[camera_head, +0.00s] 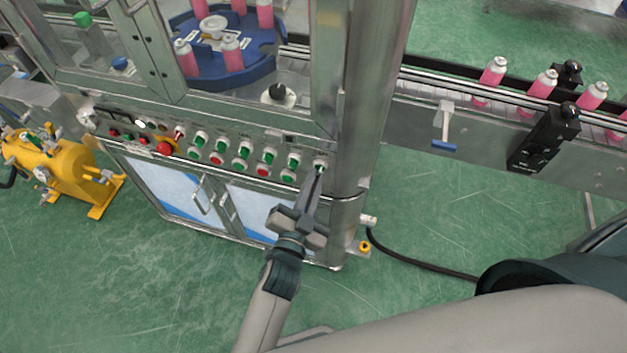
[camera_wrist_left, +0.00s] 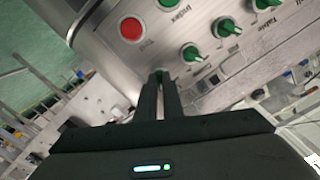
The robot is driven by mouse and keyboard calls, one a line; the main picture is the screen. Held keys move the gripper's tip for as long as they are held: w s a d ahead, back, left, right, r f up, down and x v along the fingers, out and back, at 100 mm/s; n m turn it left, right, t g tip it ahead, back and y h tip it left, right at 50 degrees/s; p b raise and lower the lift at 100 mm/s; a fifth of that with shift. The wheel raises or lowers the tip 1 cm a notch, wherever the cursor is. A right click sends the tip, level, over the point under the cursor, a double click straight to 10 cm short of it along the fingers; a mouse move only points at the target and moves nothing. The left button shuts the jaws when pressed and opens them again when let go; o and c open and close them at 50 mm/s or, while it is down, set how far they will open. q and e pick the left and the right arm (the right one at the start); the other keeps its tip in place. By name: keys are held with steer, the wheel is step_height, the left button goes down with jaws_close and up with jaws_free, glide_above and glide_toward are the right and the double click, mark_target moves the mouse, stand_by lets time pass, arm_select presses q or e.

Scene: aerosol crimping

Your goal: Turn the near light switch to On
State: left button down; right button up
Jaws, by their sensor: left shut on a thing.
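The near light switch (camera_head: 320,164) is the green knob at the right end of the control panel, close to the steel corner post. My left gripper (camera_head: 317,178) reaches up to it from below and is shut on its knob. In the left wrist view, the two dark fingers (camera_wrist_left: 165,84) come together at the switch and hide most of it. Its exact turn angle and label cannot be read. My right gripper is not in view.
The control panel (camera_head: 218,138) carries several other green knobs and red and green buttons close by on the left. A red button (camera_wrist_left: 131,28) is near the fingers. A conveyor (camera_head: 480,118) with pink cans runs right. A black cable (camera_head: 420,264) lies on the floor.

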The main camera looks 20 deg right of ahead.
arm_select(q)
steer(key=c, duration=1.9)
jaws_free()
steer(key=shift+s, duration=0.1)
